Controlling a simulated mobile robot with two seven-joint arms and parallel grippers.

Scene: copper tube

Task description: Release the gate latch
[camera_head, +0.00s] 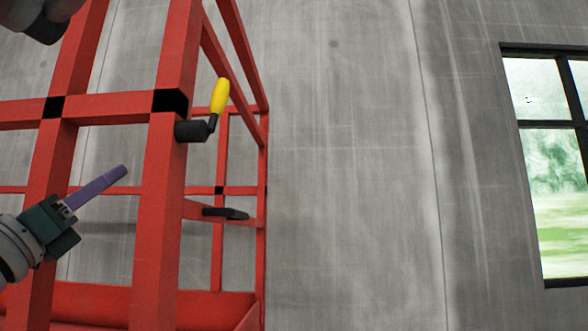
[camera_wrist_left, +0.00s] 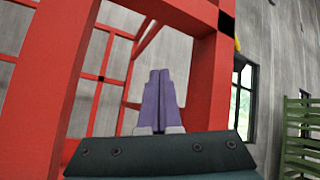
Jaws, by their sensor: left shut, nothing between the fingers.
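The red gate frame (camera_head: 160,190) stands at the left of the head view. A latch with a yellow handle (camera_head: 220,95) and a black barrel (camera_head: 192,131) is mounted on its front right post. The yellow handle points up. My left gripper (camera_head: 122,172) is shut and empty, with purple fingers pointing up and right, left of that post and below the latch. In the left wrist view the closed fingers (camera_wrist_left: 160,78) point at the opening between red posts. A sliver of yellow (camera_wrist_left: 237,43) shows beside the right post there. My right gripper is not in view.
A black part (camera_head: 225,213) sits on a lower red rail behind the post. A grey wall (camera_head: 350,180) with a window (camera_head: 545,170) stands behind. A green slatted rack (camera_wrist_left: 300,140) is at the right of the wrist view. The space right of the frame looks clear.

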